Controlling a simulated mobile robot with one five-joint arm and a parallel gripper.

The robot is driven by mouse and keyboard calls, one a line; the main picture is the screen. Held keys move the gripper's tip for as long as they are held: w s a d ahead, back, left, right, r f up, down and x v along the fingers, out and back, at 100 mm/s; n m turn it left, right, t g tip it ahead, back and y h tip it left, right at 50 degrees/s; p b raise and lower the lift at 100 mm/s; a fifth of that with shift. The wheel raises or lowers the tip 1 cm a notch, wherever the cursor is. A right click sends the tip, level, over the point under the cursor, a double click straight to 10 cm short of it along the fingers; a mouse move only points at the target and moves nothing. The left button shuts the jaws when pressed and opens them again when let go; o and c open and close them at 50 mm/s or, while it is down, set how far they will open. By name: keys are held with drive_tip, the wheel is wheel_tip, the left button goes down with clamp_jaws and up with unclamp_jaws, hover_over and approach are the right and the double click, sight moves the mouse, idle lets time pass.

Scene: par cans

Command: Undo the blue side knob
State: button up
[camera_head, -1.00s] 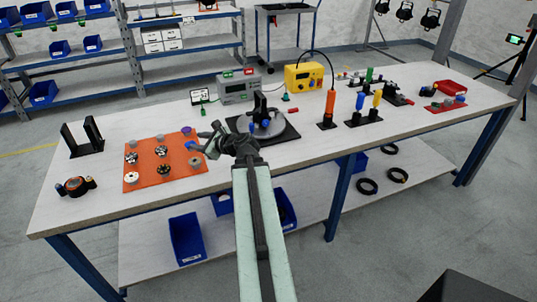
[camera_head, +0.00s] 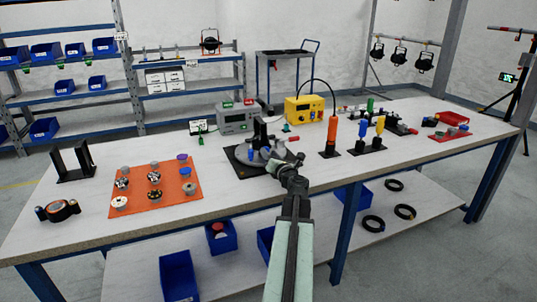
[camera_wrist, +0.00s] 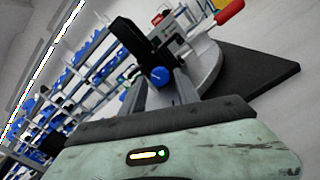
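The blue side knob (camera_wrist: 160,76) shows its round end on the dark upright of a fixture with a grey round plate (camera_wrist: 208,65) in the wrist view. In the head view a small blue knob (camera_head: 265,151) shows on that fixture, partly crowded by my gripper. My gripper (camera_head: 282,160) is at the near side of the fixture. In the wrist view its two fingers (camera_wrist: 160,88) are apart, with the blue knob seen between them and farther off. I cannot tell whether a finger touches it. Nothing is held between the fingers.
The fixture stands on a black base (camera_head: 243,166), with a red handle (camera_wrist: 229,11) beside it. An orange mat (camera_head: 180,190) with several knobs lies to the left. A grey box (camera_head: 236,117) and yellow box (camera_head: 304,108) stand behind.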

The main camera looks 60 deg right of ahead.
drive_tip(key=shift+x, duration=0.8)
clamp_jaws()
drive_tip(key=shift+n, duration=0.3)
drive_tip(key=n, duration=0.5)
drive_tip(key=shift+a, duration=0.1)
drive_tip(key=shift+n, duration=2.7)
